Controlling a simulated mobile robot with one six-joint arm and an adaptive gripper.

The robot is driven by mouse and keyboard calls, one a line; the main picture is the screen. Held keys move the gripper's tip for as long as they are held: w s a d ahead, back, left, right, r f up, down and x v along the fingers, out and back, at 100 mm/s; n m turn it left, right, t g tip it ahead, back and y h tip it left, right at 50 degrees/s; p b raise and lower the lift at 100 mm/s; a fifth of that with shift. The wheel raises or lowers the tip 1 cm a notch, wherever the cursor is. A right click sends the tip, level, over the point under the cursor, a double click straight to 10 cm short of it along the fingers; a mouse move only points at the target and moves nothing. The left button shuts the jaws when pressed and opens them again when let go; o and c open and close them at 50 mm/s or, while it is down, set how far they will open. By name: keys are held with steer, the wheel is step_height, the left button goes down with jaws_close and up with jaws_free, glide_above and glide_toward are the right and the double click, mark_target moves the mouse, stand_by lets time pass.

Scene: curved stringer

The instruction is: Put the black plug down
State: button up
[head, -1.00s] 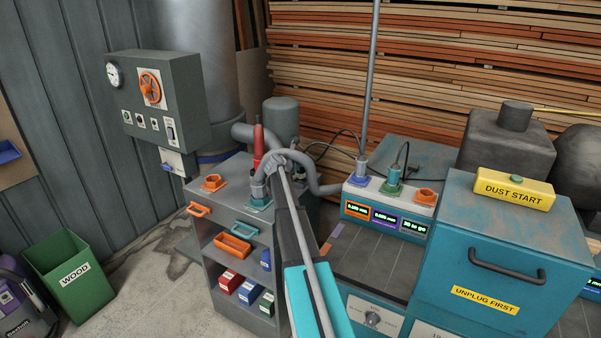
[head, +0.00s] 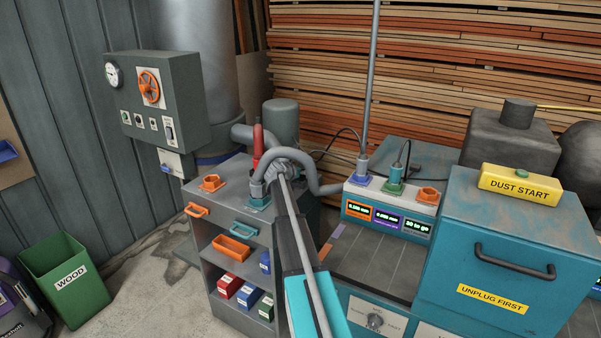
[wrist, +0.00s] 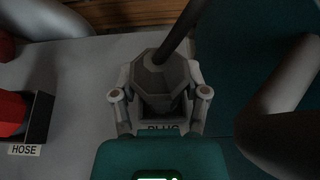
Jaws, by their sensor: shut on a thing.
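The black plug (wrist: 158,82) shows in the wrist view as a dark, many-sided body with a thick cable rising to the upper right. My gripper (wrist: 160,103) is shut on it, one finger on each side. Just below the plug is a dark square holder with a label reading PLUG, partly covered by my gripper. I cannot tell whether the plug sits inside the holder or just above it. In the head view my gripper (head: 277,168) is at the back of the grey cabinet top (head: 226,190), and the plug is hidden there.
A red part (wrist: 14,112) stands left in a black holder labelled HOSE. A grey hose (head: 322,172) curves close around my gripper. Orange (head: 211,184) and teal (head: 258,203) sockets are on the cabinet top. A teal machine (head: 520,240) stands at right.

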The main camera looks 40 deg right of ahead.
steer(key=o, duration=1.2)
steer(key=shift+f, duration=0.1)
steer(key=shift+p+v, duration=2.4)
steer(key=shift+v, duration=3.65)
steer(key=shift+w+d, duration=0.1)
